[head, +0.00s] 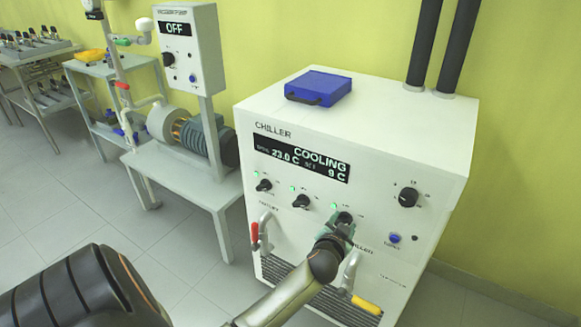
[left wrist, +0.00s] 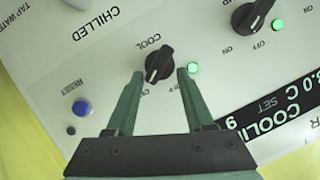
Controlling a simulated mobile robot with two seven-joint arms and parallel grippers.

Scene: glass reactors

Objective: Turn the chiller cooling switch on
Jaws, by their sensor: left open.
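The white chiller (head: 255,165) stands at the right in the head view. Its display (head: 302,158) reads COOLING, 23.0 C and set 9 C. The black cooling switch (left wrist: 159,64), labelled COOL, shows in the left wrist view, with a lit green lamp (left wrist: 193,68) beside it. My left gripper (head: 337,234) is at this switch in the head view and partly hides it. In the left wrist view my left gripper (left wrist: 160,76) is open, with one green fingertip on each side of the knob; I cannot tell whether they touch it. My right gripper is not in view.
Other black knobs (head: 301,201) sit left of the switch, and a larger knob (head: 408,197) and blue button (head: 394,238) to the right. Red-handled (head: 255,232) and yellow-handled (head: 366,305) valves stick out below. A vacuum pump panel (head: 190,48) reads OFF.

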